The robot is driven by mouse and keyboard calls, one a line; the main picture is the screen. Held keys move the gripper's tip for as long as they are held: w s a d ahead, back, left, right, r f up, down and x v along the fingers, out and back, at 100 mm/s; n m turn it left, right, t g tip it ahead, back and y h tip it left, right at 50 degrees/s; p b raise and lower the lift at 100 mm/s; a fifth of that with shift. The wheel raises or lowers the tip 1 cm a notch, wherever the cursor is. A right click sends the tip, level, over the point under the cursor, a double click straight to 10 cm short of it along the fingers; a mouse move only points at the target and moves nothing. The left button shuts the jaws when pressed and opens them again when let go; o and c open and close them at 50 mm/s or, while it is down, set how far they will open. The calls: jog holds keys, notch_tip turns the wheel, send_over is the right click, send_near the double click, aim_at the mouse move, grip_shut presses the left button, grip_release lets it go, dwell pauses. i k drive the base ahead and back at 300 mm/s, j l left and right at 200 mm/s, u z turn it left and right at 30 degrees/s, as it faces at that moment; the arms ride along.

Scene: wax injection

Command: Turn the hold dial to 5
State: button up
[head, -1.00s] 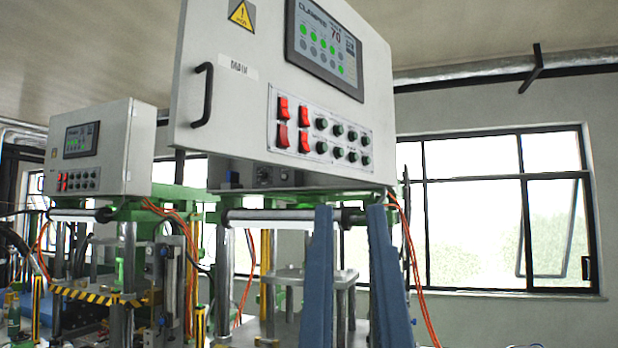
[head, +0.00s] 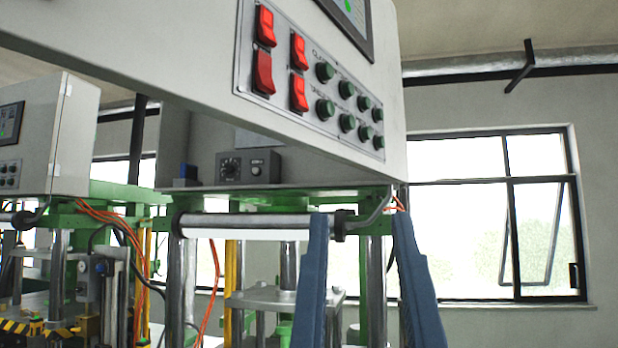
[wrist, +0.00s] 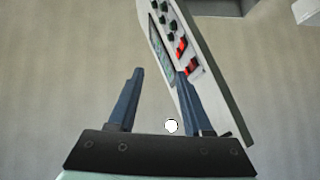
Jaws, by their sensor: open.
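A small grey unit under the large control cabinet carries a round dial (head: 230,167) with pale marks on a black face. I cannot read the dial's setting. My gripper (head: 362,218) is open and empty, its two blue fingers pointing up, lower and to the right of the dial in the head view. In the wrist view my gripper (wrist: 160,73) has the cabinet (wrist: 215,85) beyond its right finger. The dial is not visible there.
The cabinet's front has red rocker switches (head: 264,72) and several green buttons (head: 347,89); it overhangs the dial. A second machine's cabinet (head: 50,140) stands left. A window (head: 490,215) is at right.

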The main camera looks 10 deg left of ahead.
aim_at(229, 169)
jog(key=i+j+z, duration=0.1)
jog(key=j, duration=0.25)
jog(key=i+j+z, duration=0.15)
jog(key=j, duration=0.25)
jog(key=i+j+z, duration=0.1)
jog(key=i+j, duration=0.15)
jog(key=j, duration=0.2)
jog(key=i+j+z, duration=0.15)
jog(key=j, duration=0.25)
jog(key=i+j+z, duration=0.1)
jog(key=j, duration=0.35)
jog(key=i+j+z, duration=0.1)
jog(key=j, duration=0.3)
